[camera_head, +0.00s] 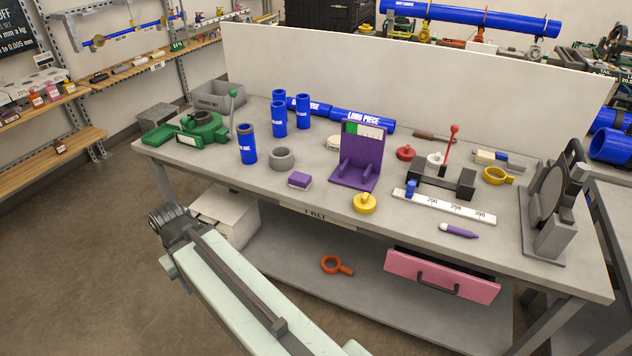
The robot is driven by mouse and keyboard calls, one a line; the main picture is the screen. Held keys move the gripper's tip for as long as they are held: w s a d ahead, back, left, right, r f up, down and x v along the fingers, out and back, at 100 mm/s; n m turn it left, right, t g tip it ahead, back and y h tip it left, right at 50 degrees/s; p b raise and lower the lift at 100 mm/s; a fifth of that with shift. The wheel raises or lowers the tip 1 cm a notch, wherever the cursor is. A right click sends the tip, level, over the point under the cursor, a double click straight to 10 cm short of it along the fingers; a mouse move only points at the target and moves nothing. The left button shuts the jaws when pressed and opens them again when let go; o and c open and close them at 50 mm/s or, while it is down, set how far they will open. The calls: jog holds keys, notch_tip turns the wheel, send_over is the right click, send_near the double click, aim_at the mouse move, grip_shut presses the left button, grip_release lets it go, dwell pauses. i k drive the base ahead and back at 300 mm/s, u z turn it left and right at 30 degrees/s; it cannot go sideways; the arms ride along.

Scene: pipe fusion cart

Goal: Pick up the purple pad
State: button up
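The purple pad (299,180) is a small purple block with a pale lower edge. It lies on the grey worktable (220,173) near its front edge, in front of a grey ring and left of a purple stand. My arm reaches up from the bottom of the head view, and its dark end (175,222) is left of the table's front, apart from the pad. The fingers cannot be made out, so I cannot tell whether they are open or shut.
Around the pad are a grey ring (282,158), a purple stand (357,165), a yellow knob (364,203) and a blue pipe piece (247,145). A pink drawer (442,274) juts out below the tabletop. The tabletop left of the pad, along the front edge, is bare.

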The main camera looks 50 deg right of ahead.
aim_at(302, 180)
jog(key=u, duration=0.15)
jog(key=i, duration=0.95)
jog(key=z, duration=0.1)
